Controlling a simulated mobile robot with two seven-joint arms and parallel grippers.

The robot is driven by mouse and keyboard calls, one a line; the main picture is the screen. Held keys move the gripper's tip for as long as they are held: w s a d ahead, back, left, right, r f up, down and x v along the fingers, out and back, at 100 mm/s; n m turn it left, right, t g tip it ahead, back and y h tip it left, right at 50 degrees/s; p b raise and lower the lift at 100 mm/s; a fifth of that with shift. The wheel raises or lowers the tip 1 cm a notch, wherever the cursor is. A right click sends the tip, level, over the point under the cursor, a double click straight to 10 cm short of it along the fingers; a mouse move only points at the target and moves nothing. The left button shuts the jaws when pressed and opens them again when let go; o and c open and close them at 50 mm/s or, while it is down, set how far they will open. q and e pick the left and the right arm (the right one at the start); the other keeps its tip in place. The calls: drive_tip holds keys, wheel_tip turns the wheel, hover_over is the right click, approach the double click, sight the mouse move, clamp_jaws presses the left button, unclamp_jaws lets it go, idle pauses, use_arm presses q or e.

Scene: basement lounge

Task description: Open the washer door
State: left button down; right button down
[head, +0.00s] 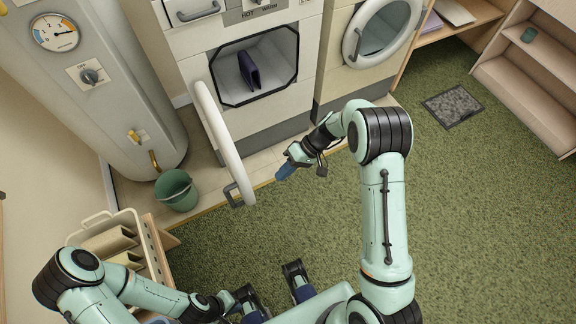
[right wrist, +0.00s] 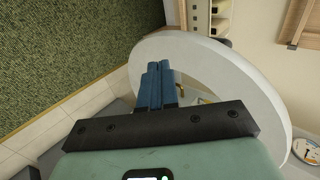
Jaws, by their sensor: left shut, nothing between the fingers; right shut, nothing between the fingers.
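The washer (head: 295,100) is the left white machine in the head view. Its square dark-framed opening shows, with a dark purple folded item (head: 249,70) inside. Its round white door (head: 222,140) stands swung out at the left, seen nearly edge-on, with a grey handle (head: 235,194) at its lower end. My right gripper (head: 281,173) is shut and empty, right of the door's lower end. In the right wrist view its blue fingers (right wrist: 161,82) overlap the door's white ring (right wrist: 268,80); contact cannot be told. My left gripper (head: 238,300) is low near my base, shut, its tips partly hidden.
A second machine with a round closed door (head: 382,30) stands to the right. A grey water tank (head: 90,75), a green bucket (head: 177,188) and a cream basket (head: 120,240) are at the left. Shelves (head: 530,75) are at the right.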

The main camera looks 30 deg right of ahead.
drive_tip(key=a+f, duration=0.3)
drive_tip(key=a, duration=0.4)
drive_tip(key=shift+s+a, duration=0.15)
drive_tip(key=shift+a, duration=0.05)
drive_tip(key=shift+f, duration=0.1)
